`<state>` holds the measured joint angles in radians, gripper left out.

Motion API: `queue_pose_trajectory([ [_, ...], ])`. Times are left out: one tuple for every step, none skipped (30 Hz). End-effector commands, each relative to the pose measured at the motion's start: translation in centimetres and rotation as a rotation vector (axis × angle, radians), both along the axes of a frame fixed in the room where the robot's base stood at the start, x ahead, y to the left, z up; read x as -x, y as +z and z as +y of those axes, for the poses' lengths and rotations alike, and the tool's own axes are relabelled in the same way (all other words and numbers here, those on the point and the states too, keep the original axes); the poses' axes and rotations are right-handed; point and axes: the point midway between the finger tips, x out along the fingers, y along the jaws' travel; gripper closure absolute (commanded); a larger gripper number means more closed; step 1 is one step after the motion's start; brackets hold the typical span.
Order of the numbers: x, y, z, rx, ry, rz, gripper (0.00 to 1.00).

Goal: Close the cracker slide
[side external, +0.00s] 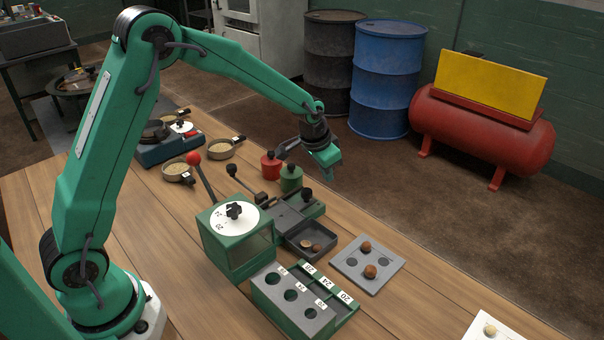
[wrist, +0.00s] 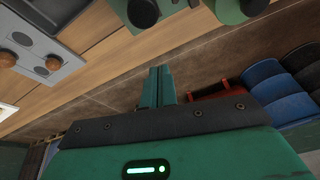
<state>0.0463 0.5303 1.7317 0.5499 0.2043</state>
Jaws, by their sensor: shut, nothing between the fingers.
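A low green cracker body (side external: 318,211) stands in the middle of the table, with a grey slide plate (side external: 301,199) and an upright black knob (side external: 307,194) on it. I take this plate to be the cracker slide; how far it is open I cannot tell. The black knob also shows at the top of the wrist view (wrist: 143,12). My gripper (side external: 332,168) is shut and empty, in the air above and beyond the slide, apart from it. Its closed fingers (wrist: 161,80) point over the floor in the wrist view.
A dark tray (side external: 328,246) with nuts is in front of the slide. A green box with a dial (side external: 232,245) and red-knobbed lever stands left. Red (side external: 270,168) and green (side external: 291,180) canisters stand behind. A grey plate (side external: 352,275) with nuts and a sizing block (side external: 268,303) are nearer.

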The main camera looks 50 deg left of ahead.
Motion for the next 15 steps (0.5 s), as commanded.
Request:
queue_pose_trajectory([
  [-0.2, -0.6, -0.1, 0.000, 0.000, 0.002, 1.00],
  [-0.3, -0.9, -0.1, 0.000, 0.000, 0.002, 1.00],
  [-0.4, -1.2, -0.1, 0.001, 0.000, 0.001, 1.00],
  [-0.5, -1.5, -0.1, 0.000, 0.000, 0.002, 1.00],
  [-0.5, -1.8, -0.2, 0.000, 0.000, 0.002, 1.00],
  [-0.7, -2.2, -0.2, 0.000, 0.000, 0.002, 1.00],
  [-0.6, -2.2, -0.2, 0.001, 0.000, 0.001, 1.00],
  [-0.3, -2.1, -0.1, 0.000, 0.000, 0.000, 1.00],
  [0.0, -2.0, 0.0, 0.000, 0.000, 0.000, 1.00],
  [0.2, -2.1, 0.1, 0.000, 0.000, 0.000, 1.00],
  [0.5, -2.0, 0.1, -0.001, 0.000, 0.000, 1.00],
  [0.8, -2.0, 0.2, -0.001, 0.001, 0.000, 1.00],
  [1.0, -2.0, 0.3, -0.001, 0.001, 0.001, 1.00],
  [1.3, -2.0, 0.3, -0.001, 0.000, 0.002, 1.00],
  [1.6, -2.0, 0.4, -0.002, 0.001, 0.001, 1.00],
])
